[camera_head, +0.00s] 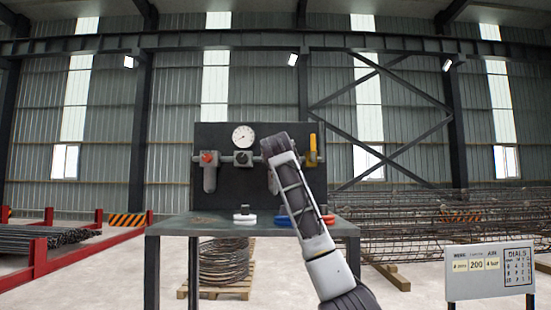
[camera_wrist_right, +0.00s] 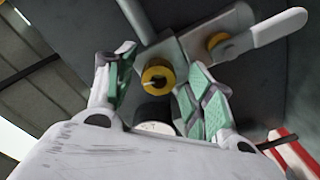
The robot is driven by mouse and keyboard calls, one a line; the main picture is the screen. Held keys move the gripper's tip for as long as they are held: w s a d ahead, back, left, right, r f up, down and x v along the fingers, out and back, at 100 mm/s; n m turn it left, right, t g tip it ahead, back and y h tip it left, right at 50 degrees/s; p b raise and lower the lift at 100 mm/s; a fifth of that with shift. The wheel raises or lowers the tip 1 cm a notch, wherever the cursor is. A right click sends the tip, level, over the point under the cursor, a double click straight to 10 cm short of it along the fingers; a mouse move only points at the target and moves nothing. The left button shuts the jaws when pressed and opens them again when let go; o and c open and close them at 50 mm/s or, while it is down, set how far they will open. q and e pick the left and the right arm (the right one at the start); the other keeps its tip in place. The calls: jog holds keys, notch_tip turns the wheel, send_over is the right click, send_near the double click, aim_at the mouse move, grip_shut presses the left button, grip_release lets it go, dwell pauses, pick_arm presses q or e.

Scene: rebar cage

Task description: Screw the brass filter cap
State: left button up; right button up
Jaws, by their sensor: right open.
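In the right wrist view a round brass-coloured part (camera_wrist_right: 157,76) with a dark centre shows on grey pipework, between my fingers; I cannot tell whether it is the filter cap or its seat. My right gripper (camera_wrist_right: 152,82) is open, with one green-padded finger on each side of it. I see no clear contact. In the head view my right arm reaches up to the dark panel (camera_head: 222,135) and hides the pipework behind it, and the gripper's fingers cannot be made out there. My left gripper is not in view.
The panel carries a gauge (camera_head: 243,136), a red knob (camera_head: 207,157) and a yellow handle (camera_head: 313,142). The bench's left part is clear.

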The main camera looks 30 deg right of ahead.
jog(key=c, duration=1)
jog(key=shift+m, duration=0.4)
jog(key=m, duration=2.1)
jog(key=shift+w+a+m, duration=0.2)
jog(key=shift+a+m, duration=0.1)
jog(key=o, duration=1)
